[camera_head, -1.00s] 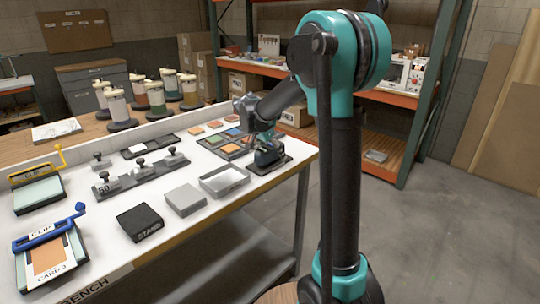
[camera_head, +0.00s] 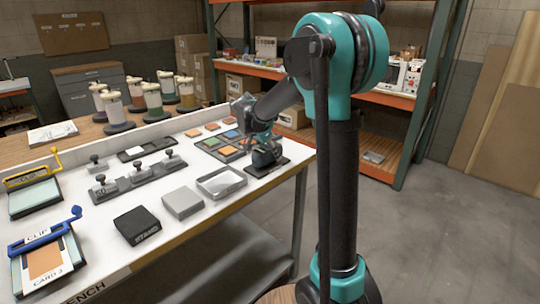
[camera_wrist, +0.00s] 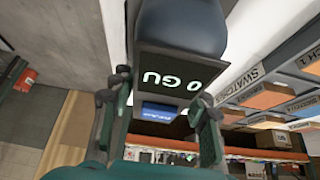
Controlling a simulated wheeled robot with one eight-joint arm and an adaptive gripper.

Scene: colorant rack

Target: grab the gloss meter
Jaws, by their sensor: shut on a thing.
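The gloss meter (camera_head: 265,155) is a dark, rounded device at the right end of the white bench, on or just over a flat black base (camera_head: 282,169). My gripper (camera_head: 263,140) is down at it from above. In the wrist view the meter's dark body (camera_wrist: 180,25) and its panel reading "0 GU", upside down, with a blue label below, fill the middle. My gripper's two fingers (camera_wrist: 158,104) stand on either side of this panel, shut on the meter. I cannot tell whether the meter is clear of its base.
An open grey tray (camera_head: 221,182), a grey block (camera_head: 182,202) and a black block marked STAND (camera_head: 137,225) lie left of the meter. A tray of coloured swatches (camera_head: 222,145) is close behind it. The bench's right edge is near.

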